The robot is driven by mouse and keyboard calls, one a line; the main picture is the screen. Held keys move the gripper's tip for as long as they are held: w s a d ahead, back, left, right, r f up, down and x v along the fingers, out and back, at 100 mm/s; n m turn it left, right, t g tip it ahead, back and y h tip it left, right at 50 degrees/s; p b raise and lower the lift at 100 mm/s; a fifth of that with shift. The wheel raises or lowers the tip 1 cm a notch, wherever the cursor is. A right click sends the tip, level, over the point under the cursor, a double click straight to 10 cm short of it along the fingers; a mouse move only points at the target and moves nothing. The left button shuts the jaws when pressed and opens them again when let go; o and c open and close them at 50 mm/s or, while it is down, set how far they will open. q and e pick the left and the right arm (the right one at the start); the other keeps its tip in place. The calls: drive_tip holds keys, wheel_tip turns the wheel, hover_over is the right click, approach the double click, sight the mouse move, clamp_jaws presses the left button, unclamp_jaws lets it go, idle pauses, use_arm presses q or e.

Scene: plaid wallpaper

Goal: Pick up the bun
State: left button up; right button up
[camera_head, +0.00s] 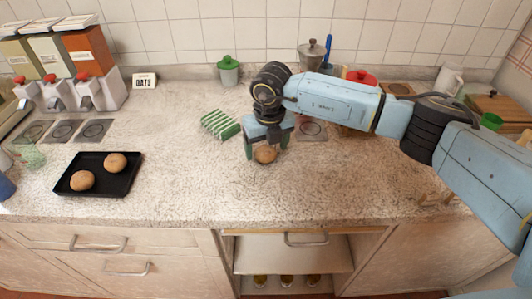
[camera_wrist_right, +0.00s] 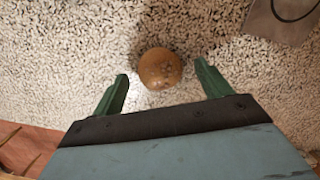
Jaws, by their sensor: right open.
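A round brown bun (camera_head: 265,155) lies on the speckled counter, below my right gripper (camera_head: 267,153). In the right wrist view the bun (camera_wrist_right: 160,68) is just ahead of and between the lines of the two green fingers of the right gripper (camera_wrist_right: 158,85). The fingers are apart and empty, and I see no contact with the bun. Two more buns, one (camera_head: 82,180) at the front and one (camera_head: 116,162) behind it, lie on a black tray (camera_head: 104,188) at the left. My left gripper is not in view.
A green and white striped item (camera_head: 220,124) lies just left of my right gripper. Dispensers (camera_head: 85,92) stand at the left. The counter between tray and gripper is clear.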

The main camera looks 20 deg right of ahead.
drive_tip(key=shift+w+f, duration=0.1)
drive_tip(key=shift+f, duration=0.5)
drive_tip(key=c, duration=1.1)
